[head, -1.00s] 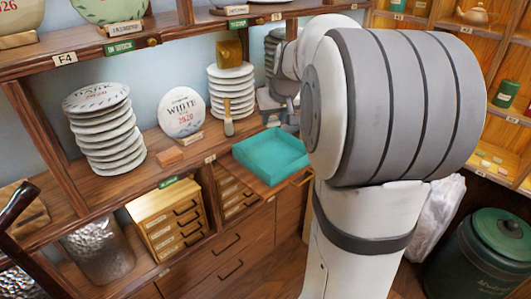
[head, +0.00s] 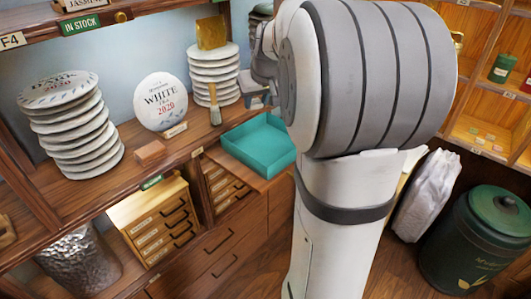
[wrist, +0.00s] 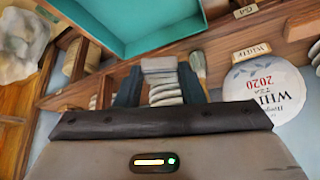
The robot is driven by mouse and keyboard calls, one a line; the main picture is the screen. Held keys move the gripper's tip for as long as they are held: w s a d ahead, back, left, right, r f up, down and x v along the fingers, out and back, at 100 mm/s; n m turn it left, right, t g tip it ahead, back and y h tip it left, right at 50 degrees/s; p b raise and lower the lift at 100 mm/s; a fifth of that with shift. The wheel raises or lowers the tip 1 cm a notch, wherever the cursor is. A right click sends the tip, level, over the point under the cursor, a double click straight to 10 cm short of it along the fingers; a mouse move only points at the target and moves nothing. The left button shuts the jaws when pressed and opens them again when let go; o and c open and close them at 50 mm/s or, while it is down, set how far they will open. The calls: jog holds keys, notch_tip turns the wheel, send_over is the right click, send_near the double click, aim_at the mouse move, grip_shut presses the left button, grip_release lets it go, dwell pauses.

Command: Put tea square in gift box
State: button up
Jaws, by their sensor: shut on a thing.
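The gift box is an open, empty teal tray (head: 262,148) on the wooden ledge in the head view. Its teal inside also shows at the top of the wrist view (wrist: 150,22). My gripper (wrist: 160,78) is shut on a small pale block, which I take for the tea square (wrist: 160,64), between its two dark fingers. In the head view my gripper (head: 257,92) is above the shelf just behind the box, partly covered by my arm. The held block cannot be made out there.
A stack of white tea cakes (head: 214,68) with an amber block and a brush stands left of the box. A White 2020 cake (head: 160,100), a small brown block (head: 150,152) and a Dark cake stack (head: 72,130) are further left.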

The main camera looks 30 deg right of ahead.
jog(key=b, duration=0.5)
send_over(257, 154)
jog(key=s, duration=0.1)
notch_tip(257, 154, down, 6)
jog(key=f, duration=0.7)
jog(key=s+f, duration=0.1)
jog(key=f, duration=0.2)
jog(key=shift+a+f+b, duration=0.1)
jog(key=shift+f+b, duration=0.05)
jog(key=shift+b, duration=0.2)
jog(key=shift+s, duration=0.1)
jog(key=shift+f, duration=0.25)
jog(key=o, duration=0.9)
jog(key=shift+r, duration=0.1)
jog(key=shift+r, duration=0.1)
